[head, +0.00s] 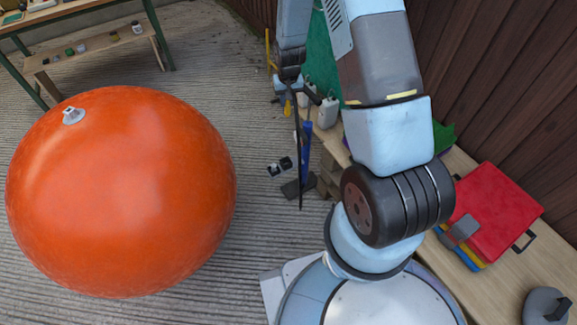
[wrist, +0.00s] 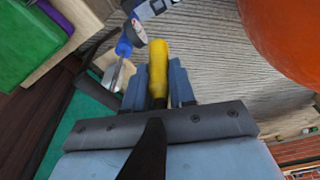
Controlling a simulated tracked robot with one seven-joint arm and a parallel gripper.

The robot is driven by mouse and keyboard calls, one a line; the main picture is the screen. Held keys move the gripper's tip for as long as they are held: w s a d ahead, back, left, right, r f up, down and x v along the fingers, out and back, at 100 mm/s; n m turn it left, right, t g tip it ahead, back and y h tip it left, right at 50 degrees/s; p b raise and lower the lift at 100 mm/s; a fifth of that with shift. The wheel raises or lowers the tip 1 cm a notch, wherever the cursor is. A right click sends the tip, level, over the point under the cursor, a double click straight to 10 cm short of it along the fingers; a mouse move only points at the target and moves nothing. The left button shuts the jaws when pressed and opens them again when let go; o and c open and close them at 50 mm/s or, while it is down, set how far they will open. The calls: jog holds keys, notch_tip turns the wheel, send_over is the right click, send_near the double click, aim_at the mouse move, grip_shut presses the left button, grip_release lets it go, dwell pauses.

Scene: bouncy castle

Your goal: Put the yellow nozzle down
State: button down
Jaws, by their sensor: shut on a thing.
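The yellow nozzle (wrist: 159,62) shows in the wrist view between the two blue-grey fingers of my gripper (wrist: 159,84). The gripper is shut on it, and its rounded yellow end sticks out past the fingertips. A dark tapered piece lies in line with it on the near side; I cannot tell if it is part of the nozzle. In the head view my gripper (head: 290,90) is small and high above the floor side of the bench, with a bit of the nozzle (head: 288,107) below it.
A large orange ball-like thing (head: 120,190) fills the left floor. A wooden bench (head: 470,185) runs along the right wall, with a red case (head: 492,210) on it. White bottles (head: 327,113) and a blue upright thing (head: 306,150) stand near the gripper. Ribbed floor lies between.

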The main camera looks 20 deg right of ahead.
jog(key=shift+f, duration=0.25)
jog(key=shift+s+a+f+m, duration=0.1)
jog(key=shift+a+f+m, duration=0.05)
jog(key=shift+f, duration=0.3)
jog(key=shift+s+a+f+m, duration=0.1)
jog(key=shift+f+m, duration=0.05)
jog(key=shift+f, duration=0.3)
jog(key=s+a+f+m, duration=0.15)
jog(key=s+f, duration=0.25)
jog(key=f, duration=0.7)
jog(key=s+a+f+m, duration=0.1)
jog(key=s+f+m, duration=0.25)
jog(key=f, duration=0.75)
jog(key=shift+h, duration=0.4)
jog(key=shift+w+d+f, duration=0.6)
jog(key=shift+w+f, duration=1.55)
jog(key=shift+f, duration=0.05)
jog(key=shift+w+d+f, duration=0.55)
jog(key=shift+w+f, duration=1.55)
jog(key=shift+f, duration=0.05)
jog(key=shift+w+d+f, duration=0.6)
jog(key=shift+w+f, duration=1.55)
jog(key=shift+f, duration=0.05)
jog(key=shift+f, duration=0.15)
